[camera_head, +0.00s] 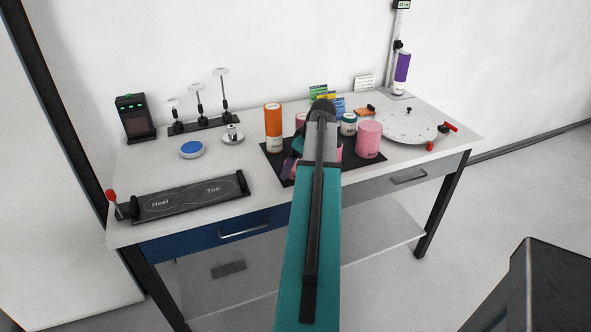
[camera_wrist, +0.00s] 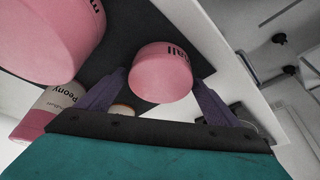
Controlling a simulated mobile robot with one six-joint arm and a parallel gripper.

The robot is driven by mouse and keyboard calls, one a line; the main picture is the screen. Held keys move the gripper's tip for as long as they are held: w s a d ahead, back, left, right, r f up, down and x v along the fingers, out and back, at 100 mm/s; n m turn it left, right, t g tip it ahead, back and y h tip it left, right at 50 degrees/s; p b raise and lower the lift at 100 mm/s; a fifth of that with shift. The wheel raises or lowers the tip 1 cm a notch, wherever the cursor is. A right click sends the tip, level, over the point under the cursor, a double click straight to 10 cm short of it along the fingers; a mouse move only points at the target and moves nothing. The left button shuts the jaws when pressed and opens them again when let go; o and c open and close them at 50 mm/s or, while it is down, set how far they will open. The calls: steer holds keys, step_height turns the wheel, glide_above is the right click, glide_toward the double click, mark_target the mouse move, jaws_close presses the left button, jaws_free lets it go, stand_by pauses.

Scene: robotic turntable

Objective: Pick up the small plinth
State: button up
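The small plinth (camera_wrist: 162,80) is a short pink cylinder, with a label partly readable as "all" in the wrist view. It stands on a dark mat. My gripper (camera_wrist: 161,74) has its two purple fingers on either side of the plinth, with narrow gaps showing, so it looks open around it and not closed on it. In the head view my arm hides most of this spot; one purple finger (camera_head: 289,165) shows left of the arm over the mat (camera_head: 276,162). I cannot pick out the small plinth there.
A larger pink cylinder (camera_wrist: 45,35) is close left in the wrist view, above a pink-and-white "Peony" jar (camera_wrist: 55,105). In the head view, an orange-topped jar (camera_head: 273,128), large pink cylinder (camera_head: 368,140) and white turntable (camera_head: 408,126) surround the spot. The table's front left holds a dark "Heel/Toe" plate (camera_head: 190,197).

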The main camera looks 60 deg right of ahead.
steer(key=c, duration=1)
steer(key=shift+o, duration=0.2)
steer(key=shift+r, duration=0.2)
steer(key=shift+r+b, duration=0.7)
steer(key=shift+r, duration=0.85)
steer(key=s+d+r+b, duration=0.1)
steer(key=s+d+b, duration=0.1)
steer(key=s, duration=1.4)
steer(key=shift+r+b, duration=0.3)
steer(key=shift+b, duration=0.25)
